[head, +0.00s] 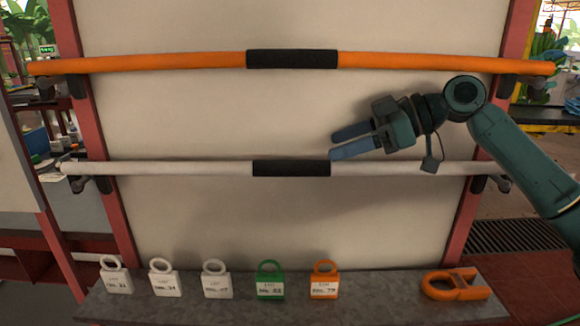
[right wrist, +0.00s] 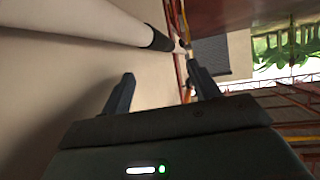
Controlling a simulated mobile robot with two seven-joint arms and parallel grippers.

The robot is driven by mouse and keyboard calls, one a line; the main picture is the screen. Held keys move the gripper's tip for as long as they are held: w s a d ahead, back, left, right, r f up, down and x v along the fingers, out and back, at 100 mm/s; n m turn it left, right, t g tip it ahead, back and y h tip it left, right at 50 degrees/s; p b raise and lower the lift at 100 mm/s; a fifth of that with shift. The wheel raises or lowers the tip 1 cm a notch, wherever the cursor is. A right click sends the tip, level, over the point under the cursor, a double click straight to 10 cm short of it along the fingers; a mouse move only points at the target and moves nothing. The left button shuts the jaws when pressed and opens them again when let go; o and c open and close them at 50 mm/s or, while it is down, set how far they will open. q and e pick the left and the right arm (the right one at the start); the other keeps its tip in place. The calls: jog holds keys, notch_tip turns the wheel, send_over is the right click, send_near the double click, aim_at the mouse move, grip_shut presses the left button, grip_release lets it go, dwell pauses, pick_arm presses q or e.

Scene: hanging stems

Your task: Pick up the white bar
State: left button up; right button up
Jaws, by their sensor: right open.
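The white bar (head: 200,168) hangs level across the pale panel, with a black grip sleeve (head: 291,168) at its middle. Its ends rest on dark brackets at both sides. My right gripper (head: 334,146) comes in from the right with its two blue-grey fingers apart, pointing left. In the head view the lower finger overlaps the bar near the right end of the sleeve; I cannot tell whether they touch. In the right wrist view a pale bar (right wrist: 90,18) with a dark sleeve lies beyond the open fingers (right wrist: 160,73), and nothing is between them. My left gripper is not in view.
An orange bar (head: 420,63) with a black sleeve hangs above on its own brackets. Several white padlock-shaped tags, a green one (head: 270,281) and an orange one (head: 324,281) stand on the grey ledge (head: 380,305). An orange clamp-like piece (head: 456,285) lies at its right.

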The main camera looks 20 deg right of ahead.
aim_at(295, 161)
jog(key=p+x, duration=0.1)
jog(key=x, duration=0.8)
jog(key=shift+s+r, duration=0.1)
jog(key=shift+c, duration=0.3)
jog(key=c, duration=1.1)
